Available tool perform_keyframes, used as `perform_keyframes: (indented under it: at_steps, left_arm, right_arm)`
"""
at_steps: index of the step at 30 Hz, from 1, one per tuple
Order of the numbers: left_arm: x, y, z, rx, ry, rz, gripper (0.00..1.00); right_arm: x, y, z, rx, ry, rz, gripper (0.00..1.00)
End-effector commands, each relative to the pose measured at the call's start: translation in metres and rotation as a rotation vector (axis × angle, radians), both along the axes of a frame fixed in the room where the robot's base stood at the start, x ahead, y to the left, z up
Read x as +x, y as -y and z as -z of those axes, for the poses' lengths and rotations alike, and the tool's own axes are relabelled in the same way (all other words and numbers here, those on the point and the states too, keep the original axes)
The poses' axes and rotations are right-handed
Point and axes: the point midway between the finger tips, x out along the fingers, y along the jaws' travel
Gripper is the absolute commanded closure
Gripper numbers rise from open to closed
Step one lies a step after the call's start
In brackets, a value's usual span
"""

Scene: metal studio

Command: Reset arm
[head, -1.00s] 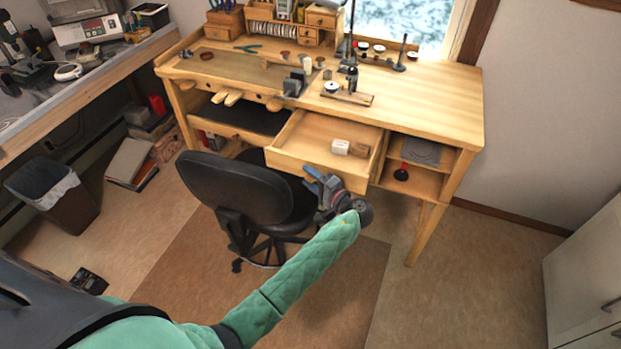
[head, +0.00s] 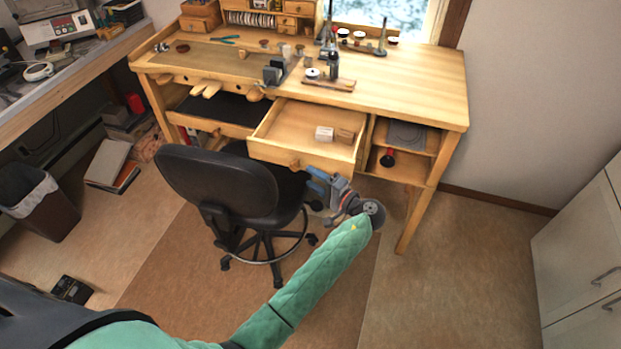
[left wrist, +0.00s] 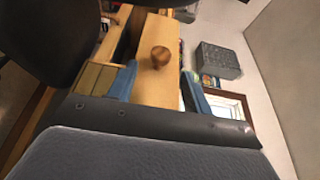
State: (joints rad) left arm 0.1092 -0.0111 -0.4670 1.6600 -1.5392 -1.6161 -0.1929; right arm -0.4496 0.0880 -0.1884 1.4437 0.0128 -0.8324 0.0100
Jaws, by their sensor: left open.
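My left arm, in a green sleeve, reaches in from the bottom of the head view. My left gripper (head: 318,184) is open and empty, just in front of and below the pulled-out drawer (head: 271,153) of the wooden bench. In the left wrist view its two blue fingers (left wrist: 160,88) stand apart, with the round wooden drawer knob (left wrist: 160,57) showing beyond and between them. The gripper looks apart from the knob, though the exact gap is hard to tell. My right gripper is in neither view.
A black swivel chair (head: 222,190) stands left of my gripper, close to the drawer. Tools stand on the bench top (head: 420,85). A white cabinet (head: 580,255) is at right; floor between is clear.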

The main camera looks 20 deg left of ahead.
Motion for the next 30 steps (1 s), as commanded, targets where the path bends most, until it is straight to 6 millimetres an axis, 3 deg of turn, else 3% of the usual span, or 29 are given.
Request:
perform_keyframes:
  at_steps: [14, 17, 20, 26, 30]
  left_arm:
    - [0.000, 0.000, 0.001, 0.000, -0.001, 0.000, 0.50]
    - [-0.002, -0.002, 0.012, -0.017, -0.020, 0.010, 0.50]
    - [-0.007, -0.008, 0.046, -0.068, -0.074, 0.041, 0.50]
    - [-0.037, -0.022, 0.158, -0.274, -0.233, 0.130, 0.50]
    - [-0.072, -0.027, 0.236, -0.448, -0.328, 0.172, 0.50]
  right_arm:
    - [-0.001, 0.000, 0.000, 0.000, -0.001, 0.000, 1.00]
    - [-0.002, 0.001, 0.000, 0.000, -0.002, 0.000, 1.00]
    - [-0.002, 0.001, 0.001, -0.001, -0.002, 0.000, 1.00]
    - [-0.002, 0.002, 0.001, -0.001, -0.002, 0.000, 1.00]
    - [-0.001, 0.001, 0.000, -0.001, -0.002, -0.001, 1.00]
